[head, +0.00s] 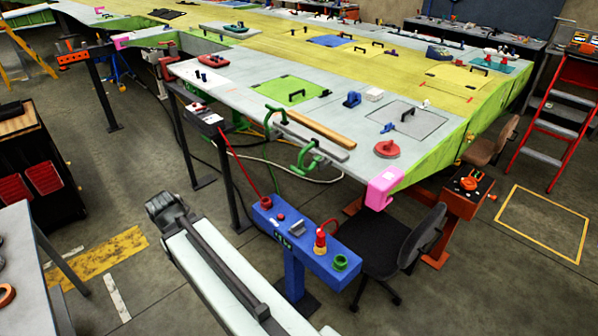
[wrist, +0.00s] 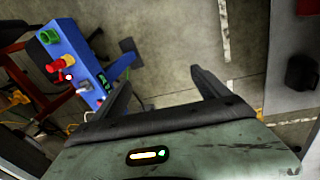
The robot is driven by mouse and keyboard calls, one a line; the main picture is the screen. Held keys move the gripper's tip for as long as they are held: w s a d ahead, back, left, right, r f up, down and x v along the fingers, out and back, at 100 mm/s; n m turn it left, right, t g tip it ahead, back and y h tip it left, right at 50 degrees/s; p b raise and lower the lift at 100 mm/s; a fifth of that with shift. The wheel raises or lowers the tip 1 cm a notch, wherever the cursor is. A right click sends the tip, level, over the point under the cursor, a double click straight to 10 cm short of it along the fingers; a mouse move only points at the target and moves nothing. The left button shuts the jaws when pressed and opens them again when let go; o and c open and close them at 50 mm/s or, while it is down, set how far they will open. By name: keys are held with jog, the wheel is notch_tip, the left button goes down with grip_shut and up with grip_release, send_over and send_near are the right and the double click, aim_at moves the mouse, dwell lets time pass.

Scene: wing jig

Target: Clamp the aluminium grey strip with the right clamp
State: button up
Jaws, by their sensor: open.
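The aluminium grey strip (head: 318,143) lies along the near edge of the wing panel in the head view, beside a tan wooden strip (head: 320,128). The right clamp (head: 305,157), green, sits at the wing edge by the right part of the grey strip. Another green clamp (head: 274,121) is at its left end. Whether the right clamp's jaw touches the strip cannot be told. My gripper (wrist: 164,88) is open and empty in the wrist view, over the floor and away from both clamps and strip, which are out of that view.
A blue control pedestal (head: 328,262) stands between my arm and the wing; it also shows in the wrist view (wrist: 76,62). A black chair (head: 395,245) is at its right. A pink bracket (head: 383,188) is on the wing corner. A grey-topped post (head: 205,115) stands left.

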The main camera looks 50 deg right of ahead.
jog(key=d+f+m+h+b, duration=0.3)
jog(key=d+m, duration=0.1)
jog(key=d, duration=0.6)
jog(key=m+g+h+b, duration=0.1)
jog(key=m+h+b, duration=0.7)
jog(key=m+h, duration=0.5)
send_near(297, 169)
jog(key=d, duration=0.5)
jog(key=shift+f, duration=0.35)
jog(key=shift+d+r, duration=0.1)
jog(key=shift+r, duration=0.15)
jog(key=d, duration=0.7)
jog(key=shift+s+d, duration=0.3)
jog(key=shift+d, duration=0.05)
